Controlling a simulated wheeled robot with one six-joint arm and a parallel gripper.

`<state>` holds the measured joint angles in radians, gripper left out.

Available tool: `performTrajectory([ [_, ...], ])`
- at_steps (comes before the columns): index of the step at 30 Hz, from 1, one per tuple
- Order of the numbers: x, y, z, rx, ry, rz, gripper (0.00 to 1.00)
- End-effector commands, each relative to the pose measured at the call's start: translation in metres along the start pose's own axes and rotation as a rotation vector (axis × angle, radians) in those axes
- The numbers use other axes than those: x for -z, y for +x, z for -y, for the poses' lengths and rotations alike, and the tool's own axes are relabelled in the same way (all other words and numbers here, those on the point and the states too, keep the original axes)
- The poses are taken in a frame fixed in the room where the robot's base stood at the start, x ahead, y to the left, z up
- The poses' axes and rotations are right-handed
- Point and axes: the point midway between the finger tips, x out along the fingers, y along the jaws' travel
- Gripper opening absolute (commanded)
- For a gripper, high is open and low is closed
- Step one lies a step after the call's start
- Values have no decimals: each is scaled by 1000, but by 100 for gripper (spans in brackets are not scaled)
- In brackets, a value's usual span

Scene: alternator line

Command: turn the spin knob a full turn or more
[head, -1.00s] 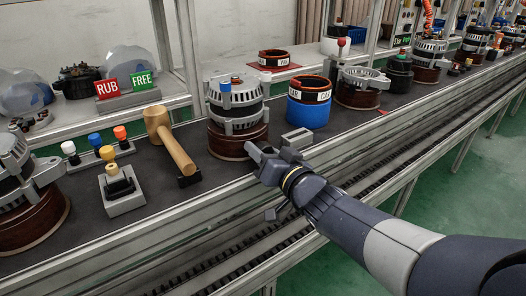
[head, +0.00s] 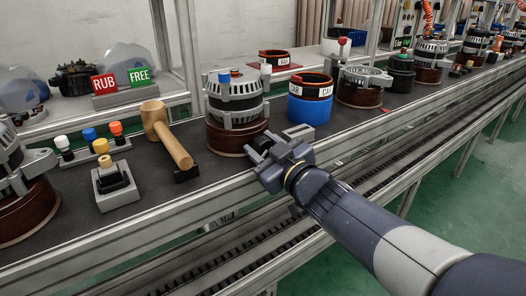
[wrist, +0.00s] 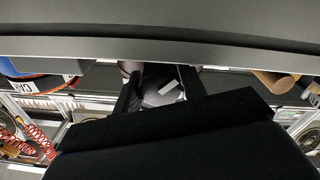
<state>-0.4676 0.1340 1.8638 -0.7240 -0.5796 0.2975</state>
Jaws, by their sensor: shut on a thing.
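The spin knob shows in the wrist view as a round dark knob (wrist: 158,97) with a pale bar-shaped mark, between my two fingers. My gripper (wrist: 160,88) is shut on it. In the head view my gripper (head: 258,150) is at the front lower right of an alternator (head: 236,103) on a brown round base (head: 222,140); the knob itself is hidden there by my gripper.
A wooden mallet (head: 168,135) lies left of the alternator, beside a grey block with a yellow-topped peg (head: 105,162). A blue-based ring (head: 308,110) stands to the right. The conveyor's metal front rail (head: 170,228) runs under my wrist.

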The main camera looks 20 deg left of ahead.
Motion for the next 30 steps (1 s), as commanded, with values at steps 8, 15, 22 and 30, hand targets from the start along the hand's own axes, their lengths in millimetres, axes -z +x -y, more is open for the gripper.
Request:
performTrajectory([
  [8, -2, 0, 0, 3, -178, -5, 17],
  [15, -1, 0, 0, 4, -260, -7, 17],
  [22, -1, 0, 0, 5, -286, -7, 17],
  [30, -1, 0, 0, 5, -286, -7, 17],
])
